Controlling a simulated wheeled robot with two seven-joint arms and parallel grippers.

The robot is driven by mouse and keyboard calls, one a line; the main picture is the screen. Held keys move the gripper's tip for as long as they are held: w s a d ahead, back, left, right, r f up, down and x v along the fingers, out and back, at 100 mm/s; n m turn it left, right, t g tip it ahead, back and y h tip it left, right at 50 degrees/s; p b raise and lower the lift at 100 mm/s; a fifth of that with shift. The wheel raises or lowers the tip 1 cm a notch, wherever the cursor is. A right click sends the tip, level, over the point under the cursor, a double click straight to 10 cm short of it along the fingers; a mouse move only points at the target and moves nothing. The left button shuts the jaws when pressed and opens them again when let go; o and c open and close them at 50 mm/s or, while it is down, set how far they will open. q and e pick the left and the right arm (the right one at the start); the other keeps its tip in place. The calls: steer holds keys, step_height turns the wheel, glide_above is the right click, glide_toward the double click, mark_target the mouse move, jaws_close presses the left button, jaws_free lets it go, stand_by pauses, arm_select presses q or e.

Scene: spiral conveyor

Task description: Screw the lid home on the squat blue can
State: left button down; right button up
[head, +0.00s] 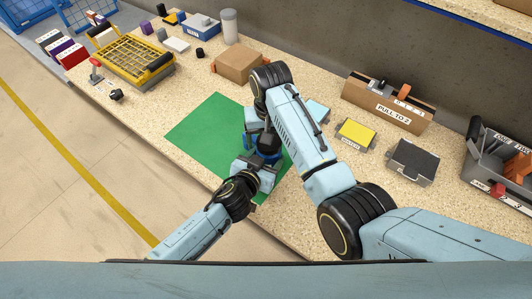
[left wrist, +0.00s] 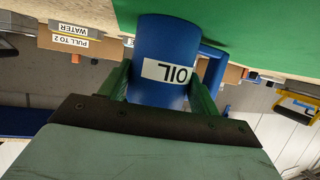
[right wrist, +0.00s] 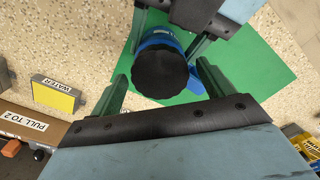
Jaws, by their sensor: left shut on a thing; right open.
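The squat blue can (left wrist: 165,45) carries a white OIL label and a blue handle, and stands on the green mat (head: 205,125). In the head view the can (head: 268,157) is mostly hidden by my arms. My left gripper (left wrist: 163,80) is shut on the can's body, one finger on each side. A black lid (right wrist: 160,74) sits over the can's top in the right wrist view; I cannot tell how far down it is seated. My right gripper (right wrist: 164,84) is open above the can, its fingers on either side of the lid and apart from it.
A cardboard box (head: 238,64) stands behind the mat. A yellow-topped WATER block (head: 356,134), a dark pad (head: 412,162) and a PULL TO 2 box (head: 388,104) stand to the right. A yellow wire basket (head: 132,60) is at the back left. The mat's left part is clear.

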steer(key=shift+r, duration=2.2)
steer(key=shift+c, duration=0.4)
